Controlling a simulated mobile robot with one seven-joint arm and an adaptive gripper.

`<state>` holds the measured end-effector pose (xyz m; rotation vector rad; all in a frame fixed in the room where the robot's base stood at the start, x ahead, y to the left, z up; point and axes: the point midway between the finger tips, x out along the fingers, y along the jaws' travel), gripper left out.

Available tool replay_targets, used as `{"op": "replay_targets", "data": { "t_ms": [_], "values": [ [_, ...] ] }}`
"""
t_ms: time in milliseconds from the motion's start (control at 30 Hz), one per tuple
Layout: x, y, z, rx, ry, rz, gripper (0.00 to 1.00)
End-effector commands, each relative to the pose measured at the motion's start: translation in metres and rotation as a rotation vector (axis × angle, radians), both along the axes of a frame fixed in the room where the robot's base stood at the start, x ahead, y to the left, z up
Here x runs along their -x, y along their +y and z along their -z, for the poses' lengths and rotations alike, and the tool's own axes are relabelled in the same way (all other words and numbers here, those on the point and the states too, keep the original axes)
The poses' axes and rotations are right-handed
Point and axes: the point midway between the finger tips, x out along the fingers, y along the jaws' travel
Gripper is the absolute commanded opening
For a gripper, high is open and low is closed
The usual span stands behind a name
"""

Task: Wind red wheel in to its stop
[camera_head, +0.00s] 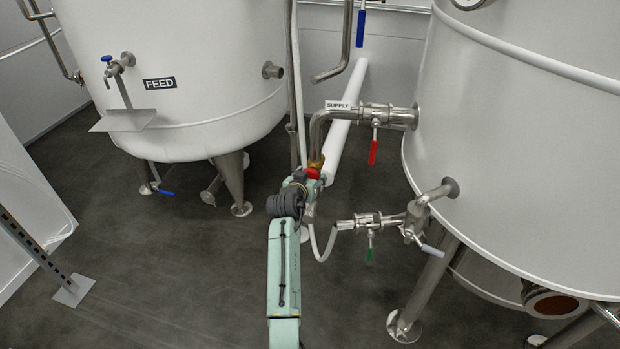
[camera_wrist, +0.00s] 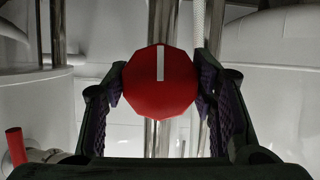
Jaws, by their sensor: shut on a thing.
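The red wheel (camera_wrist: 159,95) fills the middle of the wrist view. It is many-sided, with a white mark running from its centre up to its top edge. My gripper (camera_wrist: 160,92) has its two dark, purple-padded fingers on the wheel's left and right sides, shut on it. In the head view a bit of the red wheel (camera_head: 313,173) shows past the end of my arm, below a brass-coloured fitting on the supply pipe (camera_head: 317,140). My fingers are hidden there by my own arm.
The supply valve's red lever (camera_head: 373,150) hangs down, right of the wheel. A green-handled valve (camera_head: 369,240) sits lower right, near my arm. The feed tank (camera_head: 190,60) stands left and another large tank (camera_head: 530,150) right.

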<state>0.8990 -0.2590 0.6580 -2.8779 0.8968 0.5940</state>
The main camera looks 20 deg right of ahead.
Motion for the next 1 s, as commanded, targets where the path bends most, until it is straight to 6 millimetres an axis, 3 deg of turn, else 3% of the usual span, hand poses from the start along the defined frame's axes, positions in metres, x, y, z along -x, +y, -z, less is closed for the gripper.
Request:
{"op": "replay_targets", "data": {
  "t_ms": [1000],
  "values": [
    [-0.0004, 0.0004, 0.0037, 0.79, 0.534, -0.001, 0.24]
  ]
}}
